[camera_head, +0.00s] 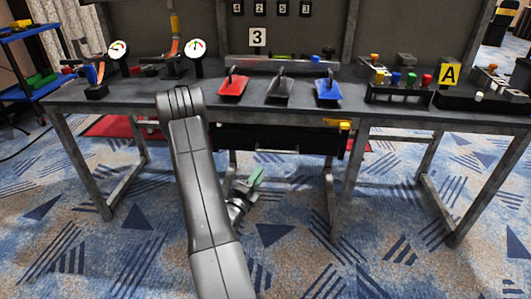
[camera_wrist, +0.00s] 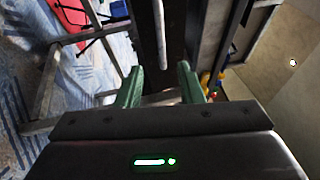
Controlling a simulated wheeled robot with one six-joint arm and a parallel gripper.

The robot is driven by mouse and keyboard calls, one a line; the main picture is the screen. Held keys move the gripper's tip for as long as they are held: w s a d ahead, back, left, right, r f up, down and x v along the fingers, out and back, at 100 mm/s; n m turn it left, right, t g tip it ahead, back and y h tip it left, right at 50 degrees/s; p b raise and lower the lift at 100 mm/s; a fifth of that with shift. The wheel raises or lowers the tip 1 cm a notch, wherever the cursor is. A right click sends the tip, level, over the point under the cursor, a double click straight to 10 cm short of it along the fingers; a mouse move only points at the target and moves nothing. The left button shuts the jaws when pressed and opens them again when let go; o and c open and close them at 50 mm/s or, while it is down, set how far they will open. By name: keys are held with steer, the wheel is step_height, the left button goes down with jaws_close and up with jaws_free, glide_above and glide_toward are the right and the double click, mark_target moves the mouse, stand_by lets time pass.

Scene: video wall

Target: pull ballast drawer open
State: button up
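The drawer (camera_head: 270,138) is a dark, wide front hung under the tabletop, with a yellow tag (camera_head: 338,124) near its right end. It looks closed. In the wrist view its dark front (camera_wrist: 142,30) appears turned on its side, with a pale bar handle (camera_wrist: 158,25) running along it. My gripper (camera_head: 254,181) has green fingers and is in front of and below the drawer. In the wrist view my gripper (camera_wrist: 160,85) is open, its fingers apart with nothing between them. The handle's near end lies ahead of the gap, apart from the fingers.
The grey table (camera_head: 140,102) bears red, grey and blue levers (camera_head: 328,88), gauges (camera_head: 196,46) and a coloured-knob rack (camera_head: 400,94). Table legs (camera_head: 331,200) stand right of my gripper. A blue cart (camera_head: 22,70) is at far left. Carpet in front is clear.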

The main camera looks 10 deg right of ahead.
mark_target(275, 151)
steer(key=b+x, duration=0.1)
steer(key=x, duration=1.2)
steer(key=shift+w+d+r+b, duration=0.1)
steer(key=shift+w+d+b, duration=0.1)
steer(key=shift+d+b, duration=0.1)
jaws_close()
